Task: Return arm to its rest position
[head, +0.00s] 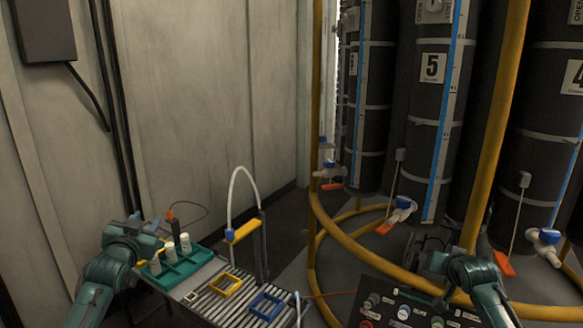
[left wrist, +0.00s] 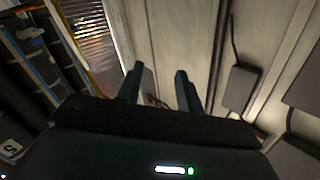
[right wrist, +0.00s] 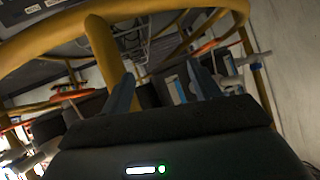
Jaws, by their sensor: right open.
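My left arm comes in at the lower left of the head view, with its gripper (head: 137,227) beside the green tray. In the left wrist view the two dark fingers (left wrist: 159,88) stand apart with nothing between them, with wall panels beyond. My right arm is at the lower right of the head view, its gripper (head: 436,256) above the dark control panel and in front of the yellow pipe frame. In the right wrist view its fingers (right wrist: 159,88) are apart and empty, with yellow pipe and tank fittings behind them.
A green tray (head: 190,264) with several white vials and a slatted surface with a yellow frame (head: 226,286) and blue frame (head: 267,306) lie at lower left. A dark control panel (head: 372,284), yellow pipe rings (head: 318,195) and black tanks (head: 425,125) stand right. Wall left.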

